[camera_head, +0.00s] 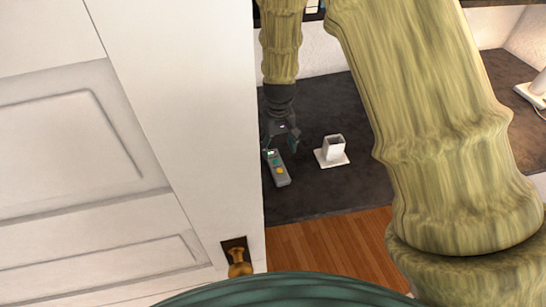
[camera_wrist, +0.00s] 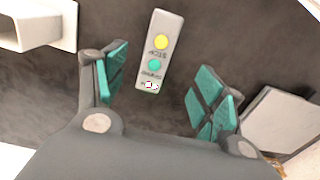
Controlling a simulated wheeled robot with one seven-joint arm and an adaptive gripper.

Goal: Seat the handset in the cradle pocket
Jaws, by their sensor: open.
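The grey handset (camera_head: 277,170), with a green button, a yellow button and a small display, lies on the dark surface. In the wrist view the handset (camera_wrist: 158,50) shows between and beyond my open fingers, its display end closest to them. My gripper (camera_head: 281,140) is open, just above the display end in the head view; its teal pads (camera_wrist: 165,95) stand apart with nothing between them. The white cradle (camera_head: 333,149), an upright square pocket on a flat base, stands to the right of the handset, apart from it. Part of the cradle (camera_wrist: 38,22) also shows at the wrist view's upper left.
A white panelled door (camera_head: 180,130) with a brass knob (camera_head: 238,262) fills the left of the head view, close to my gripper. A white object (camera_head: 537,90) stands at the far right. The dark surface (camera_head: 330,195) around the cradle is clear.

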